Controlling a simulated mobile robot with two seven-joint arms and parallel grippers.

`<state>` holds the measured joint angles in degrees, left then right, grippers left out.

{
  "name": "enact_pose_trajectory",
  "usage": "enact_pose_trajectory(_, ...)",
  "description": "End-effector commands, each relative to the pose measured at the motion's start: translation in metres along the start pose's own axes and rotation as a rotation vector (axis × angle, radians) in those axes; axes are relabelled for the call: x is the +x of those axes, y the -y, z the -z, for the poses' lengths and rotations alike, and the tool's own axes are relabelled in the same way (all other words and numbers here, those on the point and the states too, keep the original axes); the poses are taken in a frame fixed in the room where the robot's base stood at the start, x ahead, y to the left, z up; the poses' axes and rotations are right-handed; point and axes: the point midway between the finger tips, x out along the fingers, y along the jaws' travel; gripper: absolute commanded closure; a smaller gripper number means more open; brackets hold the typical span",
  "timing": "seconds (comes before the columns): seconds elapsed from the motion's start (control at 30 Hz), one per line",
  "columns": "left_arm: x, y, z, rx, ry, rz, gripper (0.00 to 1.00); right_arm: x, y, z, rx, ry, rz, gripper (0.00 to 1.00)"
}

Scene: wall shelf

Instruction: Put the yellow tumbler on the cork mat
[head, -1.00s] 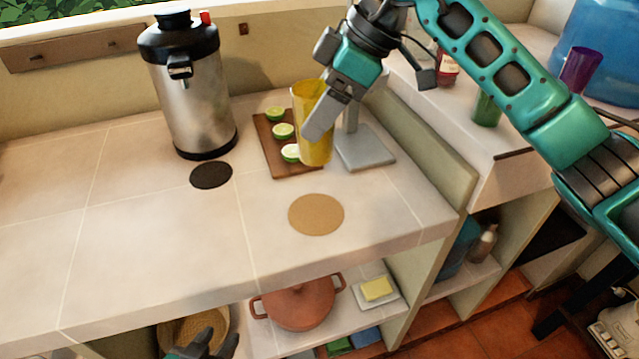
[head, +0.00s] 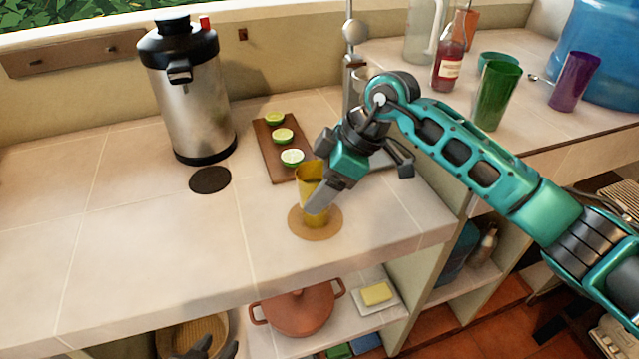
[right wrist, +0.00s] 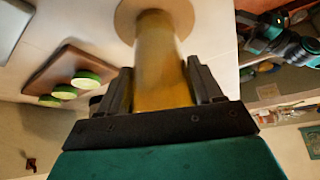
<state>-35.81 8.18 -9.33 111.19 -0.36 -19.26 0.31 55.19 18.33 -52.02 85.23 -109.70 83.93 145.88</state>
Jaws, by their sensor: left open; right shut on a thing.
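The yellow tumbler (head: 311,177) is upright over the round cork mat (head: 298,228) on the tiled counter in the head view. My right gripper (head: 318,200) is shut on the tumbler. In the right wrist view the tumbler (right wrist: 162,65) sits between both fingers, and its far end overlaps the mat (right wrist: 126,18). I cannot tell whether its base touches the mat. My left gripper (head: 215,348) is at the bottom edge of the head view, below the counter front, open and mostly cut off.
A wooden board (head: 268,145) with lime halves lies behind the mat. A steel urn (head: 197,110) and a dark round mat (head: 210,180) are to the left. A green tumbler (head: 496,95) and a purple tumbler (head: 573,80) stand at the right. The counter's front left is clear.

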Motion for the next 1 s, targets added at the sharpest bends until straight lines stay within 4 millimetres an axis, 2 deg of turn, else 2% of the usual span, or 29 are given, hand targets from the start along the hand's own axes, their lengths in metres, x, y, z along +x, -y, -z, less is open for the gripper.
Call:
enact_pose_trajectory(0.13, -0.001, 0.0, -0.001, 0.0, 0.002, 0.0, 0.57, 0.0, 0.0, 0.0, -0.001, 0.0, -0.001, 0.84)
enact_pose_trajectory(0.17, -0.001, 0.0, -0.001, 0.0, 0.002, 0.0, 0.57, 0.001, 0.0, -0.001, 0.0, 0.002, 0.001, 0.33)
enact_pose_trajectory(0.4, -0.001, 0.0, -0.001, 0.0, 0.003, 0.0, 0.57, 0.0, 0.0, 0.0, 0.0, 0.002, 0.001, 0.1)
enact_pose_trajectory(0.67, -0.001, 0.0, -0.001, 0.0, 0.003, 0.0, 0.57, -0.001, 0.0, 0.0, 0.0, 0.001, 0.0, 0.09)
enact_pose_trajectory(0.77, -0.001, 0.0, -0.001, 0.0, 0.003, 0.0, 0.57, -0.009, 0.0, 0.0, -0.001, 0.0, -0.001, 0.09)
enact_pose_trajectory(1.0, -0.001, 0.0, -0.001, 0.0, 0.002, 0.0, 0.57, -0.054, -0.001, 0.0, -0.001, 0.001, -0.004, 0.09)
